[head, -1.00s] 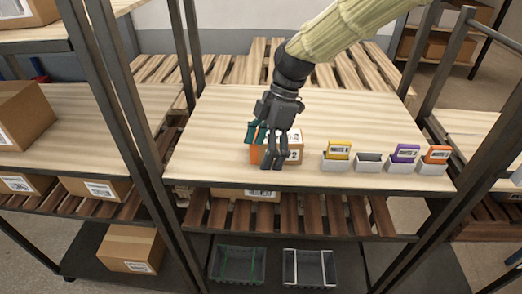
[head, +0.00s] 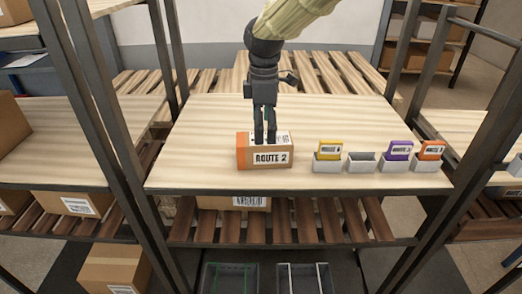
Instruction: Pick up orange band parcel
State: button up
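The orange band parcel (head: 285,159) is a brown box on the wooden shelf top, with an orange band at its left end and a "ROUTE 2" label on its front. My gripper (head: 265,142) points straight down over the middle of the parcel. Its dark fingers are close together in this view and overlap the parcel's top. I cannot tell whether they touch the parcel or are shut on it. The parcel looks level and sits on or very near the shelf top.
Several small grey bins stand in a row to the right, including an empty one (head: 361,162); others hold a yellow card (head: 328,149), a purple card (head: 398,150) and an orange card (head: 432,150). Dark rack posts (head: 105,110) flank the shelf top (head: 215,120). Its back is clear.

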aim_at(264, 150)
notch_tip(264, 150, down, 3)
jog(key=shift+r, duration=0.15)
jog(key=shift+d+f+p, duration=0.1)
jog(key=shift+f+p, duration=1.5)
jog(key=shift+f, duration=1.1)
jog(key=shift+w, duration=0.1)
jog(key=c, duration=1.4)
